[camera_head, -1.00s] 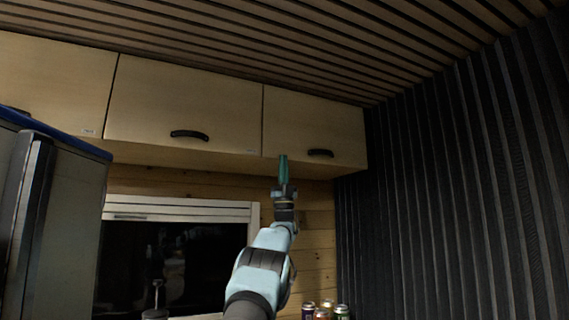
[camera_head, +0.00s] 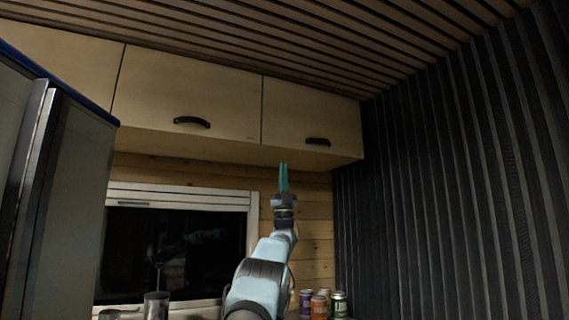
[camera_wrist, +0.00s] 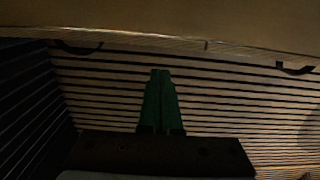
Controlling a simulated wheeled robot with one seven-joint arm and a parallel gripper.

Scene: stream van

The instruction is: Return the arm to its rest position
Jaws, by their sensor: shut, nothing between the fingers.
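My gripper (camera_head: 283,178) has green fingers and points upward, in front of the wood wall just below the right overhead cabinet. Its fingers are together with nothing between them. My arm rises from the bottom middle of the head view. In the wrist view my gripper (camera_wrist: 160,75) points toward the slatted ceiling, with the pale underside of the cabinets across the top of that picture.
Overhead cabinets (camera_head: 190,95) with black handles are closed. Several cans (camera_head: 319,306) stand at the bottom, right of my arm. A dark window (camera_head: 170,252) is behind. A tall grey cabinet (camera_head: 75,190) stands left; a dark ribbed wall (camera_head: 450,190) is right.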

